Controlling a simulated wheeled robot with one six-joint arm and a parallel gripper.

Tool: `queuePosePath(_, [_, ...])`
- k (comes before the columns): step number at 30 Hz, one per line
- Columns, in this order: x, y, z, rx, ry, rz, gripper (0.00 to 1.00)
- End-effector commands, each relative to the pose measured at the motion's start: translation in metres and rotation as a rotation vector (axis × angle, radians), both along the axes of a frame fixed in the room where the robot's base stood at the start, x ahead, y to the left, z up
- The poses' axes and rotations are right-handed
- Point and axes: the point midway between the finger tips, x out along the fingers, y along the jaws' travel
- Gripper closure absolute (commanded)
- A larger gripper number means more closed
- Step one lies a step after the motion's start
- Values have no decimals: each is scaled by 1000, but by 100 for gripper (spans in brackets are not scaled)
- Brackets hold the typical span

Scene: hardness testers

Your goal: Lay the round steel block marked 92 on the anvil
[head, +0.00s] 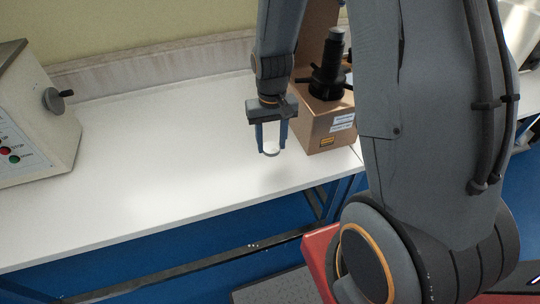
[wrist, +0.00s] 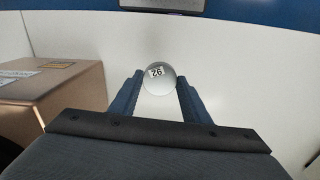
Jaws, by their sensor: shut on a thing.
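In the head view the block (head: 271,152) shows between the fingertips of my gripper (head: 271,150), above the white table; the exact height is hard to tell. The hardness tester (head: 325,128) with a tan base stands just right of the gripper. Its black handled spindle has a grey top, the anvil (head: 337,34). My arm hides part of this tester.
The white table (head: 150,190) is bare to the left of my gripper, and its front edge runs below. A grey machine (head: 35,115) with a black handle and buttons stands at the far left. A wall (head: 150,65) closes the back. The tester's tan base (wrist: 60,90) shows at the left of the wrist view.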

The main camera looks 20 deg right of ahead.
Motion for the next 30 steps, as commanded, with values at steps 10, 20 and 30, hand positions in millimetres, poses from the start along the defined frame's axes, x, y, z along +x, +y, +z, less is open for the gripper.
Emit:
queuePosePath(10, [0,0,-30,0,-1,1,100])
queuePosePath(20, [0,0,-65,0,0,1,100])
queuePosePath(30, [1,0,-69,0,-2,1,100])
